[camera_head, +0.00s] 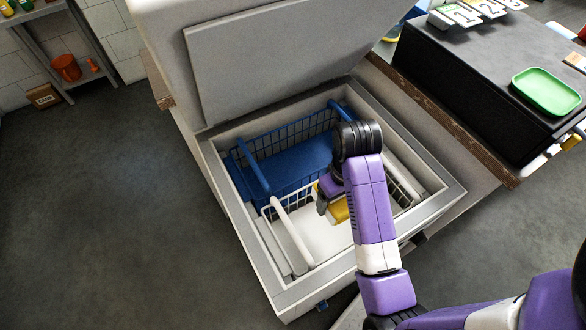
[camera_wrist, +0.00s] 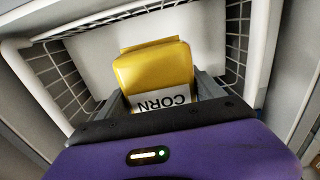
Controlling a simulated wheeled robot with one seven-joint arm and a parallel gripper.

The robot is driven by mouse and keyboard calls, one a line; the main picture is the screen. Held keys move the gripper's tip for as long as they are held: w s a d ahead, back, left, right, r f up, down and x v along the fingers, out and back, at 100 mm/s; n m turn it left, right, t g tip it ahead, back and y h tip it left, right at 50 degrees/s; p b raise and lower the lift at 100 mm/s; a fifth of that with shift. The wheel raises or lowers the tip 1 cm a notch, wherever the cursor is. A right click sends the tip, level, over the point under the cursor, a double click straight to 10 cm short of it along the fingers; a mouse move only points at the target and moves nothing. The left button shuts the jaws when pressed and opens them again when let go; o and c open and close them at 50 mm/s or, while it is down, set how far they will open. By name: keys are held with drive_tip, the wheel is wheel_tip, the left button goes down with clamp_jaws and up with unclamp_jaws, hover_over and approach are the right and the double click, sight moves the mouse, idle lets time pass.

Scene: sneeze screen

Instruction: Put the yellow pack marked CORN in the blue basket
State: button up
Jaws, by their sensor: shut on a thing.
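The yellow pack (camera_wrist: 155,68) marked CORN is between the fingers of my gripper (camera_wrist: 160,95) in the wrist view, its label upside down there. In the head view the yellow pack (camera_head: 340,211) shows partly beneath my gripper (camera_head: 324,200), over or inside the white basket (camera_head: 292,230). My gripper is shut on the pack. I cannot tell whether the pack touches the basket floor. The blue basket (camera_head: 255,165) is in the far half of the open chest and looks empty where it shows. My arm hides part of its right side.
Both wire baskets sit side by side inside a grey chest (camera_head: 280,300) with its lid (camera_head: 270,50) raised behind. The chest's rim surrounds them. A dark counter (camera_head: 480,80) with a green tray (camera_head: 546,91) stands at the right. Open floor lies at the left.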

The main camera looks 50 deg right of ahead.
drive_tip(key=w+d+b, duration=0.2)
drive_tip(key=w+d, duration=0.1)
drive_tip(key=w, duration=0.6)
drive_tip(key=w+d+b, duration=0.1)
drive_tip(key=w+d, duration=0.1)
drive_tip(key=w, duration=0.6)
drive_tip(key=f, duration=0.7)
drive_tip(key=w+f+b, duration=0.1)
drive_tip(key=f, duration=0.2)
drive_tip(key=shift+d+f, duration=0.15)
drive_tip(key=shift+f, duration=0.25)
drive_tip(key=shift+w+f, duration=0.25)
drive_tip(key=shift+f, duration=0.05)
drive_tip(key=shift+f, duration=0.35)
drive_tip(key=shift+f, duration=0.25)
